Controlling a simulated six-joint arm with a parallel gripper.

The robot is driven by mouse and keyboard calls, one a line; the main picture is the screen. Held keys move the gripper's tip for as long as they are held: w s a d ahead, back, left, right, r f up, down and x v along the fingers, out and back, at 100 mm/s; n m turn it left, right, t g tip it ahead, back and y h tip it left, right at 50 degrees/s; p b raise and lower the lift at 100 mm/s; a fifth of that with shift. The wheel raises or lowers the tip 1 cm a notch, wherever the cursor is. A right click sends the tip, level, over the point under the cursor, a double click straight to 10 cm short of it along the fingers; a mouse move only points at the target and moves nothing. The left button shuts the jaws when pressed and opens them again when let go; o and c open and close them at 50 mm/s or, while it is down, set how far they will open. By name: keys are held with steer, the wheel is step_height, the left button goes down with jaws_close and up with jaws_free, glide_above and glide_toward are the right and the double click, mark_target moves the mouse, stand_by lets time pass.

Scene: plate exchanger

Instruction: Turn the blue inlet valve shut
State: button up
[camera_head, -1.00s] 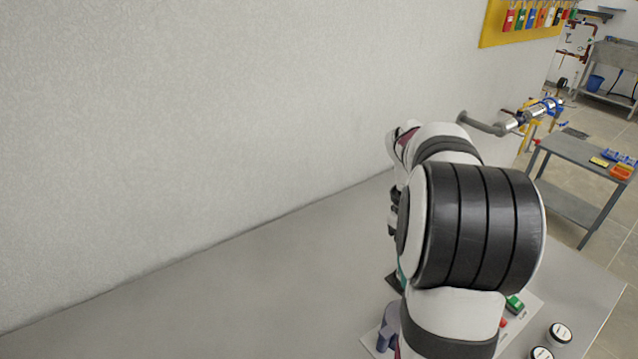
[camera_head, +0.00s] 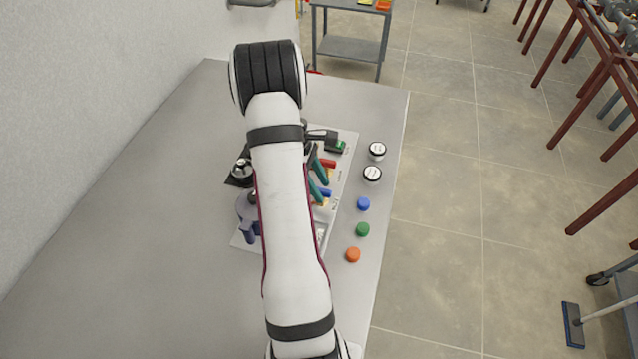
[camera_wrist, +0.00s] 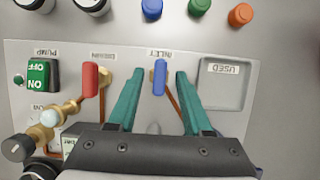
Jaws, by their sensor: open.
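The blue inlet valve handle (camera_wrist: 160,77) sits on a pale panel under the label INLET, with a copper pipe beside it. Its long side runs up and down in the wrist view. My gripper (camera_wrist: 160,73) is open, with one teal finger on each side of the blue handle and a visible gap to both. I cannot tell whether the fingertips are level with it in height. In the head view my gripper (camera_head: 318,178) is partly hidden by my arm, and the blue handle (camera_head: 326,192) shows by the lower finger.
A red drain handle (camera_wrist: 90,80) stands just left of the left finger, with brass fittings (camera_wrist: 45,125) and a green pump switch (camera_wrist: 39,75) further left. A USED tray (camera_wrist: 225,90) lies to the right. Coloured caps (camera_head: 362,230) and round white-topped jars (camera_head: 377,150) line the bench.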

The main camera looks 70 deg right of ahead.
steer(key=shift+c, duration=0.2)
jaws_close()
stand_by(0.4)
steer(key=m+y, duration=0.1)
steer(key=m, duration=0.4)
steer(key=shift+d+y, duration=0.15)
steer(key=shift+y, duration=0.25)
steer(key=m+t+y, duration=0.1)
steer(key=m, duration=0.3)
steer(key=shift+d, duration=0.1)
steer(key=m+t, duration=0.1)
steer(key=m, duration=0.1)
steer(key=m+y, duration=0.1)
steer(key=m, duration=0.1)
steer(key=shift+s+m+t, duration=0.2)
steer(key=shift+m+t, duration=0.2)
steer(key=shift+m+t+y, duration=0.3)
steer(key=shift+m+t, duration=0.5)
steer(key=shift+m, duration=1.2)
steer(key=shift+s, duration=0.1)
